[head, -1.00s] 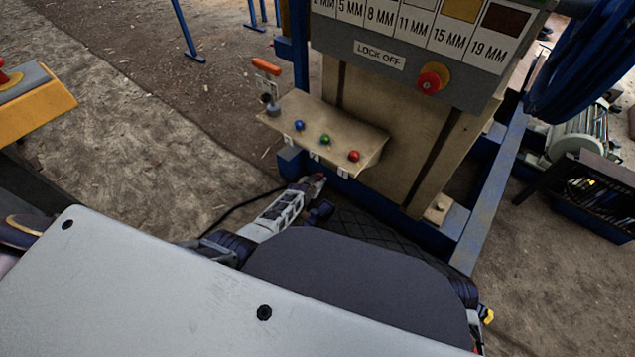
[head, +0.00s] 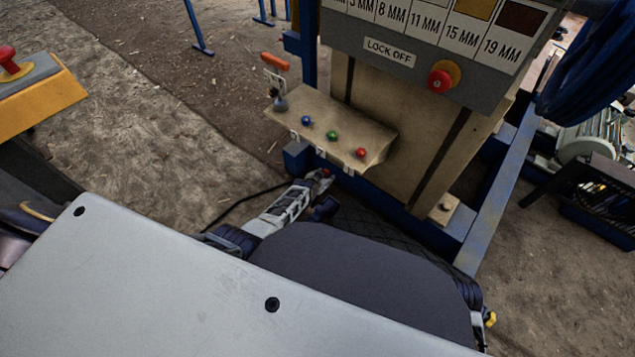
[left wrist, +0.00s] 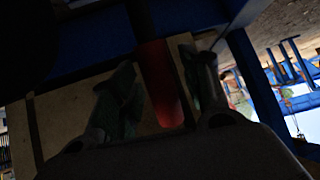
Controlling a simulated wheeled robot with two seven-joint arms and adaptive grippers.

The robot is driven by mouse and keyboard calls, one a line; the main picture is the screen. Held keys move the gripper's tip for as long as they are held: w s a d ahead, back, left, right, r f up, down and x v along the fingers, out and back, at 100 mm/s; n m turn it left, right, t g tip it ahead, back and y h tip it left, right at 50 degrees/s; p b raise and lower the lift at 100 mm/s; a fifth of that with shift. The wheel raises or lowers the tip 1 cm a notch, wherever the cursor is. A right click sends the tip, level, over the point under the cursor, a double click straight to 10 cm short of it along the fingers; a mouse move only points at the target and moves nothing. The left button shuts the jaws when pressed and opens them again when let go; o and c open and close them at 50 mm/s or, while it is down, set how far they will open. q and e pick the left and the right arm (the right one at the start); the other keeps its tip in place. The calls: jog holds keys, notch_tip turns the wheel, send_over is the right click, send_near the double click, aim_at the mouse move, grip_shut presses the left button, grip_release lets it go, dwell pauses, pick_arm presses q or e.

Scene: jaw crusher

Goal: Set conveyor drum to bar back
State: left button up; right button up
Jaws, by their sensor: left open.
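No label in view reads conveyor drum or bar back, so I cannot tell which control it is. A tan shelf (head: 345,126) on the crusher's control post carries blue (head: 306,120), green (head: 332,135) and red (head: 361,153) knobs. An orange-handled lever (head: 275,62) stands at its left end. My left gripper (head: 321,184) is low, below the shelf's front edge. In the left wrist view, a red cylindrical handle (left wrist: 161,85) lies between the open fingers of my left gripper (left wrist: 165,105). Contact is too dark to judge. My right gripper does not show.
Above the shelf is a grey panel with a LOCK OFF label (head: 389,52) and a red button (head: 440,81). A blue frame beam (head: 497,200) runs at the right. A yellow box with a red button (head: 40,98) stands at the left. Open ground lies left of the post.

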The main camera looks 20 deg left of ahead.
pick_arm(q)
jog(key=shift+s+r, duration=0.1)
jog(key=v, duration=1.1)
jog(key=shift+r, duration=0.25)
dwell(0.9)
jog(key=shift+s, duration=0.1)
jog(key=shift+s, duration=0.15)
dwell(0.5)
